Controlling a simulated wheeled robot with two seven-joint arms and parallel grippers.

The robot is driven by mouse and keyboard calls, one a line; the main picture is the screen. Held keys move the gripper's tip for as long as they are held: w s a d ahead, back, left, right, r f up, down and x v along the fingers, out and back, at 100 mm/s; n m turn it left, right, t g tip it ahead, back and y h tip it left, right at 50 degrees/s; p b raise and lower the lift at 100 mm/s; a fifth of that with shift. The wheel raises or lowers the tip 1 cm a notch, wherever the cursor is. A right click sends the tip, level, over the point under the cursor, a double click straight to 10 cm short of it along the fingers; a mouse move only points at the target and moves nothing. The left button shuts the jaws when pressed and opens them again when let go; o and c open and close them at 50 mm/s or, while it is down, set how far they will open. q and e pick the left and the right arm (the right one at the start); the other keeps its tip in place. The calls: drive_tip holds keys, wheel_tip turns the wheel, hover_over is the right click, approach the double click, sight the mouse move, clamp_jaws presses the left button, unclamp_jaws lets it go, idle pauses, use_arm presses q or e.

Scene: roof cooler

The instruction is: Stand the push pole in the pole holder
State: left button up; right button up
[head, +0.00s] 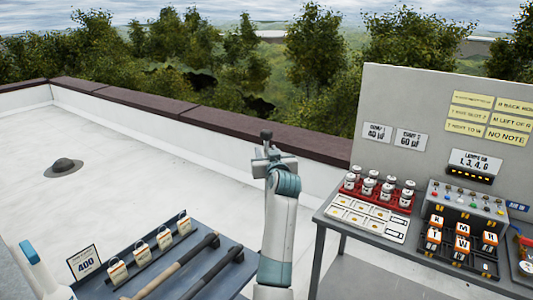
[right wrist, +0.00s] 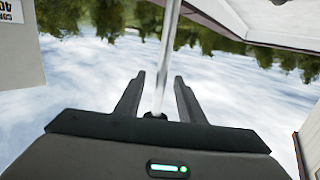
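In the right wrist view, a thin pale rod (right wrist: 168,50), likely the push pole, runs from the top edge down between my right gripper's fingers (right wrist: 159,78) to a dark end. Background shows on both sides of it, so the fingers stand apart and are not closed on it. In the head view, a dark knob (head: 266,133) shows just above my right gripper (head: 268,155), likely the same rod's end; my arm hides what is below. I cannot make out the pole holder. My left gripper is out of view.
A grey workbench (head: 345,228) at right carries white jars and a switch box.

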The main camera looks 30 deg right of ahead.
drive_tip(key=shift+f, duration=0.1)
drive_tip(key=b+v, duration=0.4)
drive_tip(key=v, duration=1.3)
drive_tip(key=shift+s, duration=0.2)
drive_tip(key=shift+f, duration=0.1)
idle(1.0)
